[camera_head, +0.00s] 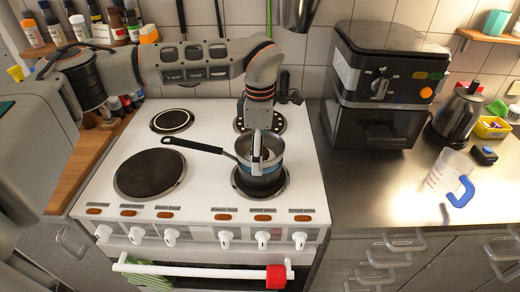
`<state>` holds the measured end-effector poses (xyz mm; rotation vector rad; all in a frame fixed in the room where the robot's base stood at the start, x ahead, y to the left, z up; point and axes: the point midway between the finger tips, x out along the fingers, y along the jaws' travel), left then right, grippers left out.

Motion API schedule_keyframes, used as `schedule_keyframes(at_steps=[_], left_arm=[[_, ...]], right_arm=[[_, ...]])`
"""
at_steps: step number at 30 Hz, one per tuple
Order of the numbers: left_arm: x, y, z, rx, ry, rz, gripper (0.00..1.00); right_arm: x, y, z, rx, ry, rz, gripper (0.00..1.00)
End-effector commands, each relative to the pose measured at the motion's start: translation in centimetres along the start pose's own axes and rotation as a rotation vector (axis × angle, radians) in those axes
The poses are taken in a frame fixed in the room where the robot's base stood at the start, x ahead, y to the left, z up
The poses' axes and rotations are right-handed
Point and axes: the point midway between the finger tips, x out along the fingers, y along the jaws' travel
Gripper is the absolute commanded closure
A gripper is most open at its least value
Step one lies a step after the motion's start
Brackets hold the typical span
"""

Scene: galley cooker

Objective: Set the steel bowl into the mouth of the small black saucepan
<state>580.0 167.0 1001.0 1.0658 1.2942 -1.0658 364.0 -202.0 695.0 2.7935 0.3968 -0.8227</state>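The small black saucepan (190,145) stands on the front right hotplate of the white cooker, its long black handle pointing left. The steel bowl (273,148) is at the saucepan's mouth, its shiny rim showing above the pan's dark body. Whether it is fully seated or still slightly raised I cannot tell. My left gripper (257,165) reaches down from behind, with its fingers at the bowl, one over its near side. The fingers are seen almost edge-on, so their opening and any grip are unclear. My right gripper is out of view.
The front left hotplate (150,173) and back left hotplate (172,121) are empty. A black air fryer (385,85), a kettle (458,115) and a clear measuring jug (448,168) with a blue handle stand on the steel counter at right. Bottles line the left shelf.

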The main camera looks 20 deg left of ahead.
Motion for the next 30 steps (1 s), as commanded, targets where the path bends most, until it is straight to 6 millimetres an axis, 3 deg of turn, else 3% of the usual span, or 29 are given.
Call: schedule_keyframes(at_steps=[1,2,3,17,22,30], left_arm=[[-0.1,0.0,0.0,0.0,-0.001,0.001,0.42],[-0.1,0.0,0.0,0.0,0.0,0.0,0.1],[-0.1,0.0,0.0,0.0,0.0,0.0,0.01],[-0.8,0.0,0.0,0.0,-0.001,0.001,0.01],[-3.4,0.2,0.1,0.0,-0.001,0.007,0.01],[-9.2,0.1,0.0,0.0,-0.001,0.006,0.01]], right_arm=[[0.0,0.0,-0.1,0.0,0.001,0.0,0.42],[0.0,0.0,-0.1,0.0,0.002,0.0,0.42],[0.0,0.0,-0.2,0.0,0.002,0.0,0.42],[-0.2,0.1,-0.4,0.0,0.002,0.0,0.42],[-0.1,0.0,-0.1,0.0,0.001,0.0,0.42],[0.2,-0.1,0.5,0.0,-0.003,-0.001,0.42]])
